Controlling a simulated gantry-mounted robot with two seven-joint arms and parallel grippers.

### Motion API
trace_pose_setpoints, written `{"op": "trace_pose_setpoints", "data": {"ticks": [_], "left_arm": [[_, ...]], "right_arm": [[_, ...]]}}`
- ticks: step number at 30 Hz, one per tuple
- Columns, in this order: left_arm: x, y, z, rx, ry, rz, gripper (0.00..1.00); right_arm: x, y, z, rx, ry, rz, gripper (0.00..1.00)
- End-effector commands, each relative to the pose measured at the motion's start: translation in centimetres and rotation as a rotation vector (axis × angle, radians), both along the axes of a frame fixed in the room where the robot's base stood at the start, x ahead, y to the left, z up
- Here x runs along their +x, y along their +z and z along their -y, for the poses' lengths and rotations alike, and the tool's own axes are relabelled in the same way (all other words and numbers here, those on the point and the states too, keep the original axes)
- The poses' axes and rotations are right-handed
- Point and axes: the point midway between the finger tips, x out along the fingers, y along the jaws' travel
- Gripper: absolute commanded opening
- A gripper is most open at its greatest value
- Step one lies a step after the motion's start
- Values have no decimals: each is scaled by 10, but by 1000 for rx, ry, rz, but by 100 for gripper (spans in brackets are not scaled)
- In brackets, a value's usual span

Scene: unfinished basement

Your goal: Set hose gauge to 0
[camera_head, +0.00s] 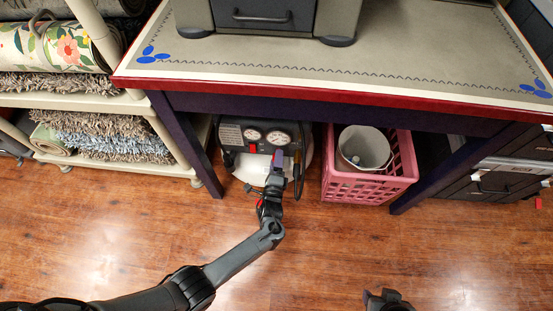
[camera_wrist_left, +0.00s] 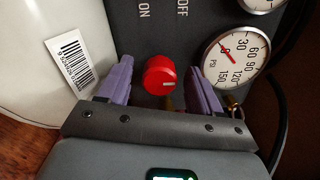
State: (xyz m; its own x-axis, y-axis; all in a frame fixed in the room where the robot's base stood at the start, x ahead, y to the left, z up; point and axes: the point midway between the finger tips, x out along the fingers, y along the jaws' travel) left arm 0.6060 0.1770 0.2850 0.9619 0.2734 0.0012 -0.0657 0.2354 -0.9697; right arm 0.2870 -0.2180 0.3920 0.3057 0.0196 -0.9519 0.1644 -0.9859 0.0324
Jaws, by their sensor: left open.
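An air compressor (camera_head: 231,134) with a dark control panel and a pale tank stands on the floor under the table. Two round white gauges, one on the left (camera_head: 252,134) and one on the right (camera_head: 278,138), sit on its panel. In the left wrist view, a PSI gauge (camera_wrist_left: 238,56) has a red needle on the upper left of its dial; its exact reading is unclear. A second gauge (camera_wrist_left: 262,3) is mostly cut off. A red knob (camera_wrist_left: 159,76) stands between the purple fingers of my left gripper (camera_wrist_left: 160,78), which is open around it; contact is unclear. My left gripper (camera_head: 277,160) reaches the panel.
The table's red edge (camera_head: 330,92) overhangs the compressor, with a leg (camera_head: 187,140) to its left. A pink crate (camera_head: 368,189) holding a white bucket (camera_head: 364,147) stands to the right. Rolled rugs (camera_head: 105,137) fill the left shelf. The wooden floor (camera_head: 300,245) in front is open.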

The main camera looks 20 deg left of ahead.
Motion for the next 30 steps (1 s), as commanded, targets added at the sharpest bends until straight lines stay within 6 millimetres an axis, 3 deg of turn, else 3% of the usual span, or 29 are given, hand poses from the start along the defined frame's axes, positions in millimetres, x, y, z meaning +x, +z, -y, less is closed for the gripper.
{"op": "trace_pose_setpoints", "data": {"ticks": [9,18,30], "left_arm": [[-47,4,14,-2,0,-2,65],[-88,2,25,-1,1,1,65],[-98,1,28,0,0,3,65]], "right_arm": [[0,29,-1,3,-2,1,43],[0,44,0,1,-1,1,43],[0,46,2,-7,4,1,43]]}}
